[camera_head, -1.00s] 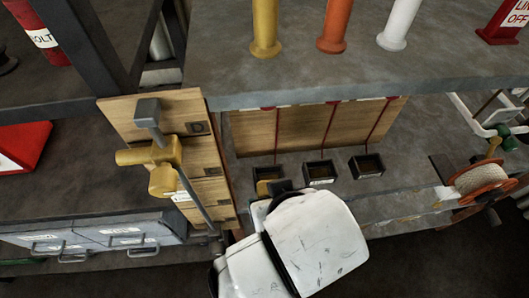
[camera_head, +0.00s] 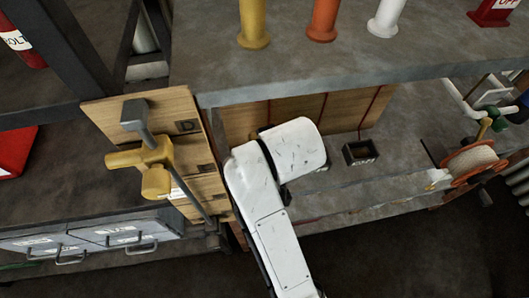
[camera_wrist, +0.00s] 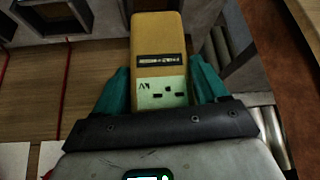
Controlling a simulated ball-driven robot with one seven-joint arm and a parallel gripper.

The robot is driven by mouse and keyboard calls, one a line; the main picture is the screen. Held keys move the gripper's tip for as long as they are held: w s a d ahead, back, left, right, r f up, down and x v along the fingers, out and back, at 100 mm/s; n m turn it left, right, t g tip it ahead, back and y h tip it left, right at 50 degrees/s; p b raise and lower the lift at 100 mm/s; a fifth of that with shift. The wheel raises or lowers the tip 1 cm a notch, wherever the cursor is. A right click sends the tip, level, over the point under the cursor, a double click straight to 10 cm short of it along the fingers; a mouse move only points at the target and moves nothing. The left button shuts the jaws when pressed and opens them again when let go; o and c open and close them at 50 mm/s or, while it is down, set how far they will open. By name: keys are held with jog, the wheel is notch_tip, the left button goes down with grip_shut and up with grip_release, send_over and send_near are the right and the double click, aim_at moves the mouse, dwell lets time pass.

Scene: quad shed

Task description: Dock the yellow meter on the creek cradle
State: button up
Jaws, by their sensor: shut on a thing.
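The yellow meter (camera_wrist: 157,33) is a block with a dark strip and a pale green panel with black marks. My gripper (camera_wrist: 160,82) is shut on it, one teal finger on each side. In the head view my white arm hides the gripper and nearly all of the meter. One small dark open-topped cradle (camera_head: 361,153) with a pale label shows on the lower shelf, right of my arm. In the wrist view, box-like cradles (camera_wrist: 72,16) show at upper left, beside the meter. I cannot read which is the creek cradle.
A wooden backboard (camera_head: 345,112) with red lines stands behind the cradles. A wooden panel with a yellow valve (camera_head: 145,160) stands close left of my arm. The upper shelf (camera_head: 330,78) overhangs. A cable reel (camera_head: 470,163) is at right.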

jog(key=shift+w+f, duration=0.4)
jog(key=shift+f, duration=0.1)
jog(key=shift+f+p, duration=0.3)
jog(key=shift+f, duration=1.25)
jog(key=shift+f, duration=0.1)
jog(key=o, duration=1.2)
jog(key=v, duration=1.2)
jog(key=shift+w, duration=0.1)
